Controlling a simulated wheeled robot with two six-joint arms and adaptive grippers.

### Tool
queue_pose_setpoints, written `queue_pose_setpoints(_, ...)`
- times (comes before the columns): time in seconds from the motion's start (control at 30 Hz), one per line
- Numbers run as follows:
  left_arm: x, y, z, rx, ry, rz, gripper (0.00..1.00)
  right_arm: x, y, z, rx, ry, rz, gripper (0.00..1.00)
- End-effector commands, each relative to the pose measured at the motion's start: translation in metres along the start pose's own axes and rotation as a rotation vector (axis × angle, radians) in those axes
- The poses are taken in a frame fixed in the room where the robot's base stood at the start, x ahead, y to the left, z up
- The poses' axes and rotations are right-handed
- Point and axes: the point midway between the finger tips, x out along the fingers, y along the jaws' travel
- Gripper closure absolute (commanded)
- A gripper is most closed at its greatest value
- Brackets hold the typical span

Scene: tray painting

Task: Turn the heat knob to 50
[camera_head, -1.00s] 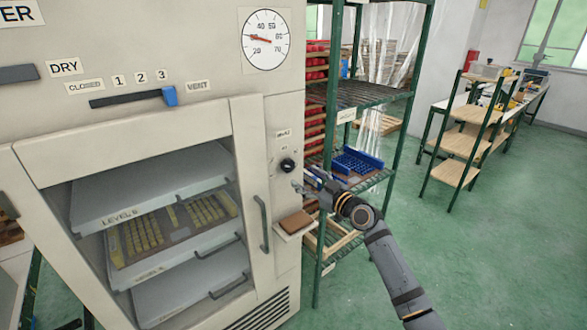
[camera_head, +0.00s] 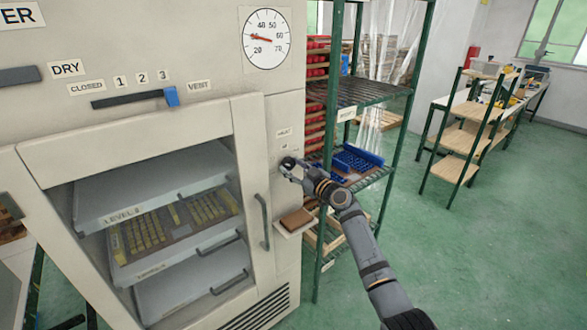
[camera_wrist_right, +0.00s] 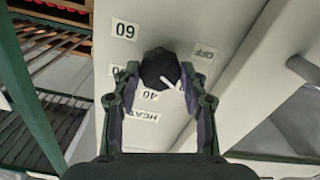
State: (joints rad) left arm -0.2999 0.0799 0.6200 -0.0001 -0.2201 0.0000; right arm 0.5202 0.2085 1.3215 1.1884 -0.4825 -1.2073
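The heat knob (camera_wrist_right: 160,72) is round and black with a white pointer line, on the cabinet's narrow front panel. In the right wrist view its pointer aims down and right, between the 40 label (camera_wrist_right: 152,95) and the OFF label (camera_wrist_right: 205,51), nearer 40. The knob (camera_head: 288,163) is partly covered by my gripper in the head view. My right gripper (camera_wrist_right: 161,76) has its fingers apart, one on each side of the knob; firm contact cannot be told. My left gripper is not in view.
A green shelving rack (camera_head: 322,255) stands close on the right. Open floor (camera_head: 480,260) lies further right.

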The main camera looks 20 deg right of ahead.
Motion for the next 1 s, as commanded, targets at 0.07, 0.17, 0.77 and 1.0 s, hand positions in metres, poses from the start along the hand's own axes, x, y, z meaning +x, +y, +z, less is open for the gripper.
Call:
queue_pose_setpoints(0.07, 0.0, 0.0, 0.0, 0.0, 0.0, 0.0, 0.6, 0.0, 0.0, 0.0, 0.0, 0.0, 0.0, 0.81)
queue_pose_setpoints(0.17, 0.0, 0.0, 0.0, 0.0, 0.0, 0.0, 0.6, 0.0, 0.0, 0.0, 0.0, 0.0, 0.0, 0.88)
queue_pose_setpoints(0.77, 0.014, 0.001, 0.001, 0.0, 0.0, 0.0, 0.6, 0.0, 0.0, 0.002, 0.278, 0.0, 0.001, 0.88)
queue_pose_setpoints(1.0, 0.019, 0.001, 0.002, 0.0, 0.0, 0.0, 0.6, 0.0, 0.0, 0.001, 0.507, 0.0, 0.0, 0.88)
